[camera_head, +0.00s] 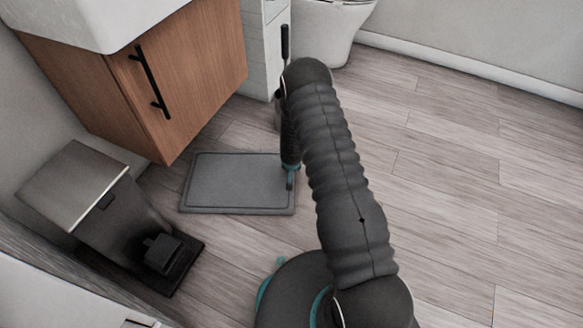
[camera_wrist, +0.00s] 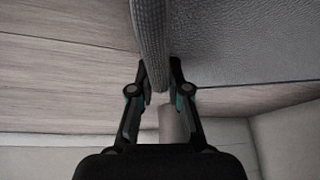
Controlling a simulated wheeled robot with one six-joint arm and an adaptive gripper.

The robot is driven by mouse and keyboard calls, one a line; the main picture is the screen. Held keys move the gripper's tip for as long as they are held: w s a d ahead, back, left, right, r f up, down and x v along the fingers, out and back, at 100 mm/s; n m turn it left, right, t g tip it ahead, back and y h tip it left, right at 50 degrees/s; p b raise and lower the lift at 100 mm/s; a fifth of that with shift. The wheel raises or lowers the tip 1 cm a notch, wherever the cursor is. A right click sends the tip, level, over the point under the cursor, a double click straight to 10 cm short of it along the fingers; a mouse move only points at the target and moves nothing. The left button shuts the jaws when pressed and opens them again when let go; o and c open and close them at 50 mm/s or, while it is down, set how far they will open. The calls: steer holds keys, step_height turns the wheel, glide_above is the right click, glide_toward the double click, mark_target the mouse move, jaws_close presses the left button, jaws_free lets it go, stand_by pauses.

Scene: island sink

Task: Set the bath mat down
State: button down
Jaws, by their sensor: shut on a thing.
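The bath mat (camera_head: 232,182) is a dark grey rectangle with a raised border. It lies level, at or just above the wood floor; I cannot tell whether it touches. My gripper (camera_head: 290,184) points down at the mat's right edge. In the wrist view, my gripper (camera_wrist: 160,88) is shut on the edge of the bath mat (camera_wrist: 240,40), with the rounded rim between the fingertips. My arm hides what lies directly behind it.
A wooden vanity (camera_head: 190,75) overhangs behind the mat. A grey bin-like object (camera_head: 85,190) with a black base stands at left. A toilet (camera_head: 330,30) and a black upright handle (camera_head: 285,42) are at the back. The floor (camera_head: 470,170) at right is clear.

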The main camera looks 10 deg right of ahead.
steer(key=c, duration=1.1)
jaws_free()
steer(key=shift+c, duration=0.2)
